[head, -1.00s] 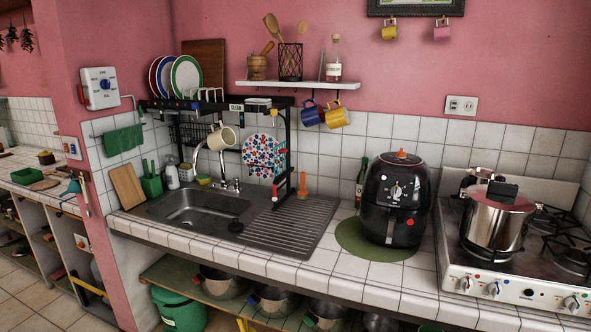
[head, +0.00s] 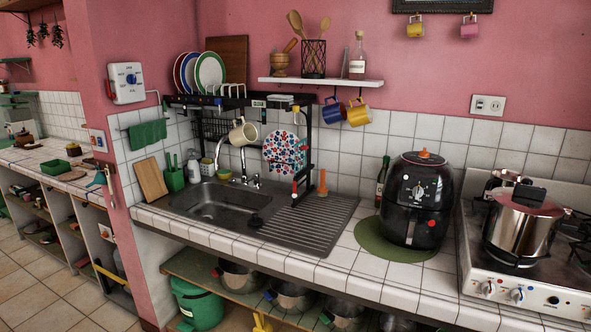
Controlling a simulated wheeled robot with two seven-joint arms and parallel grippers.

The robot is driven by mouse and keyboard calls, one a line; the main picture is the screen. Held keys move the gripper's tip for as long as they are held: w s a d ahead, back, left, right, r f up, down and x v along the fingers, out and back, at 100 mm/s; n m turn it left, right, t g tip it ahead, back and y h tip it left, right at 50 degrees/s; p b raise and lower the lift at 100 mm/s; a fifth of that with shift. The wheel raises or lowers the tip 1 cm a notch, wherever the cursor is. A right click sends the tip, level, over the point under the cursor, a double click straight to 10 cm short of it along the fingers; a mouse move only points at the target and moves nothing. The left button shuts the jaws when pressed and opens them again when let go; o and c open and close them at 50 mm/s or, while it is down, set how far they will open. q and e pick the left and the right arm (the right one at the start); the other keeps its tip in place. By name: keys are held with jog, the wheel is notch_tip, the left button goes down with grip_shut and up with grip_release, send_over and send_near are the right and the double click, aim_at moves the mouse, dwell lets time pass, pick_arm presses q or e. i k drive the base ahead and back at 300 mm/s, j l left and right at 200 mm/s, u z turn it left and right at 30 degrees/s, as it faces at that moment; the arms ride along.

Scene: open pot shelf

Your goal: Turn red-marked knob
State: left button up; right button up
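The stove (head: 470,262) stands at the right end of the counter, with a row of knobs on its white front panel. The leftmost knob (head: 486,289) seems to carry a small red mark. The knob to its right (head: 516,295) seems to have a blue mark. The marks are small and hard to read, and the panel's right end is cut off by the frame. The black air fryer (head: 412,205) also has a dial and a small red spot on its front. Neither of my grippers is in view.
A steel pot (head: 520,228) stands on the stove above the knobs. The air fryer is on a green mat (head: 372,240) left of the stove. A sink (head: 222,203) is further left. Pots (head: 290,295) and a green bucket (head: 197,303) stand under the counter.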

aim_at(488, 288)
jog(key=i+j, duration=0.2)
jog(key=j, duration=0.2)
jog(key=i+j, duration=0.25)
jog(key=j, duration=0.15)
jog(key=z, duration=0.5)
jog(key=j+z, duration=0.15)
jog(key=z, duration=0.35)
jog(key=j+z, duration=0.1)
jog(key=z, duration=0.35)
jog(key=j+z, duration=0.1)
jog(key=z, duration=0.4)
